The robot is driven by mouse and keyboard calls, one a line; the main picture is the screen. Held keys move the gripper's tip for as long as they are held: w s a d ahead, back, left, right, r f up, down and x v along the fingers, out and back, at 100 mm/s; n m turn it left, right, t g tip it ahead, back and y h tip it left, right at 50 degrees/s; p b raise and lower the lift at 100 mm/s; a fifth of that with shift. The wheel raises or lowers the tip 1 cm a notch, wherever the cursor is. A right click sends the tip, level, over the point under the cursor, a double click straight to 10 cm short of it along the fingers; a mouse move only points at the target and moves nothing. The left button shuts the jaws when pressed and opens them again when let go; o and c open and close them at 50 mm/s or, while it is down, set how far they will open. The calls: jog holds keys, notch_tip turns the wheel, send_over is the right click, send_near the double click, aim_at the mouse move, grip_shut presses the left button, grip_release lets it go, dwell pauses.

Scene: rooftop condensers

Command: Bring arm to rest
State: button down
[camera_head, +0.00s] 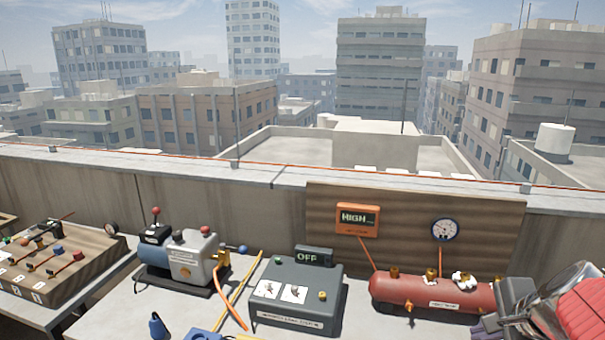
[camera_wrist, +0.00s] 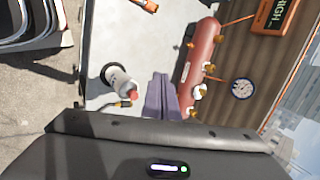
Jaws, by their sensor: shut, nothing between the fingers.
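My gripper (camera_wrist: 162,92) shows in the wrist view as two grey-purple fingers close together. It is shut and empty. In the wrist view the fingers point over the pale bench top beside the red tank (camera_wrist: 203,45). In the head view my gripper (camera_head: 487,325) is at the lower right edge, with my arm and its red cover in the corner. It is in front of the right end of the red tank (camera_head: 420,291), partly overlapping the view there. I cannot tell whether it touches anything.
A dark box reading OFF (camera_head: 297,305), a grey-blue pump (camera_head: 185,262) and a yellow rod (camera_head: 240,290) are on the bench. An orange HIGH display (camera_head: 357,219) and a gauge (camera_head: 445,229) hang behind.

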jog(key=s+a+n, duration=0.5)
jog(key=a+n, duration=0.4)
jog(key=a, duration=0.1)
jog(key=s+a+n+g, duration=0.1)
jog(key=s+a+n, duration=0.3)
jog(key=a+n, duration=0.6)
jog(key=shift+s+n, duration=0.3)
jog(key=shift+s, duration=0.05)
